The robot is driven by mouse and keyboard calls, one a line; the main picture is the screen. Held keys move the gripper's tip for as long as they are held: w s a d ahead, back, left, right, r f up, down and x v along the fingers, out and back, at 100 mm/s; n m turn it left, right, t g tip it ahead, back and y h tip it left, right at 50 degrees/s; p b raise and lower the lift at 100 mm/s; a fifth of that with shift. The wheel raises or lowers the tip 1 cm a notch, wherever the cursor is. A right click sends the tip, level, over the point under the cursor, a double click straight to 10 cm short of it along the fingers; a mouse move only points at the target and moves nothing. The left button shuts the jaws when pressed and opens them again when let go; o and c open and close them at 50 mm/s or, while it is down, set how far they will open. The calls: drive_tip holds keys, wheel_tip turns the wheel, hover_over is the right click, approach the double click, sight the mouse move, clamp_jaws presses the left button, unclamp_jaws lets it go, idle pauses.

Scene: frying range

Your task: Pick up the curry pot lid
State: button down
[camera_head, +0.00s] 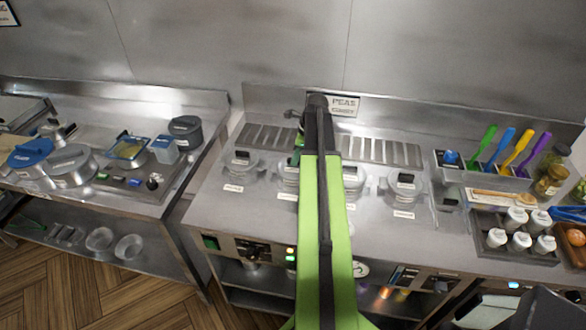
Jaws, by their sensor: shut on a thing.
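My green arm reaches up the middle of the view over the counter. My gripper (299,137) is at its far end, above the back of the pot row, mostly hidden by my dark wrist. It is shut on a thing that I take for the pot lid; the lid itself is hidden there. A sunken pot (287,174) is partly covered by my arm. Other pots with clear lids and dark knobs sit in the row: one on the left (240,164), one just right of my arm (352,180), and one further right (404,186). Their labels are too small to read.
On the right stand a utensil tray (490,176) and a bottle caddy (483,238). A second counter (118,195) with pans is on the left, across a gap.

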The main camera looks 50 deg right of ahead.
drive_tip(key=shift+r, duration=0.1)
drive_tip(key=p+v, duration=0.5)
drive_tip(key=shift+a+r, duration=0.2)
drive_tip(key=shift+a, duration=0.05)
drive_tip(key=s+d+r+p, duration=0.2)
drive_tip(key=s+r+p, duration=0.3)
drive_tip(key=s, duration=0.5)
drive_tip(key=shift+d+r+p, duration=0.35)
drive_tip(key=shift+p, duration=0.15)
wheel_tip(320, 180, up, 4)
drive_tip(key=p, duration=0.4)
drive_tip(key=shift+r, duration=0.2)
